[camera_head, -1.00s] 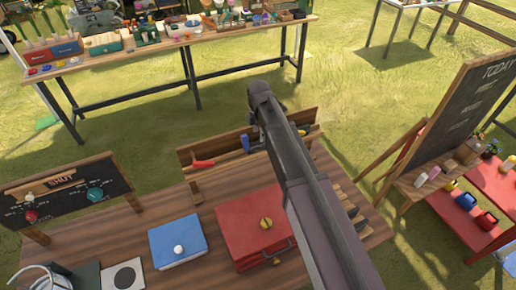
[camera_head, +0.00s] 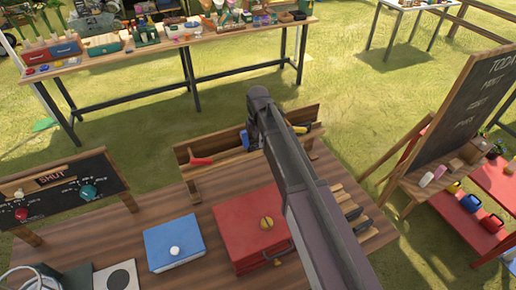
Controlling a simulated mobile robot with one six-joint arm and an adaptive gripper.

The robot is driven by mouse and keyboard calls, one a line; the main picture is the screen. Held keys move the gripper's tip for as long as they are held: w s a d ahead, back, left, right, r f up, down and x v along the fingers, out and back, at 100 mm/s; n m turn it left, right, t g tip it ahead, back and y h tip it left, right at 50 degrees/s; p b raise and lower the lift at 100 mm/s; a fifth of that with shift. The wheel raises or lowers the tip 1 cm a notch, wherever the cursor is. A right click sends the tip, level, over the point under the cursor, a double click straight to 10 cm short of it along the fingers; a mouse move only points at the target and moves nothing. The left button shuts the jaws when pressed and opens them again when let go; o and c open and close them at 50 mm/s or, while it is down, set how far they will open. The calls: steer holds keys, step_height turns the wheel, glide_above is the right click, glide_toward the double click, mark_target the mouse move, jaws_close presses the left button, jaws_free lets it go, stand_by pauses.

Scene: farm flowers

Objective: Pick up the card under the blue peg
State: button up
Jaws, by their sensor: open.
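A small blue upright piece (camera_head: 244,140), which may be the blue peg, shows at the wooden rack (camera_head: 232,156) along the far edge of the near table. I cannot make out a card under it. A flat white square with a grey disc (camera_head: 118,278) lies at the table's front left; I cannot tell whether it is a card. My arm reaches over the table from the bottom right, with its far joint just above and right of the blue piece. My gripper is hidden behind the arm or out of view.
A red box (camera_head: 250,225) and a blue box with a white knob (camera_head: 172,244) stand on the near table. A sign reading SHUT (camera_head: 62,190) stands at left. The rack holds a red piece (camera_head: 201,161) and a yellow piece (camera_head: 303,129). A chalkboard (camera_head: 470,110) stands at right.

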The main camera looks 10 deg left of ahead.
steer(key=shift+f, duration=0.25)
stand_by(0.4)
jaws_close()
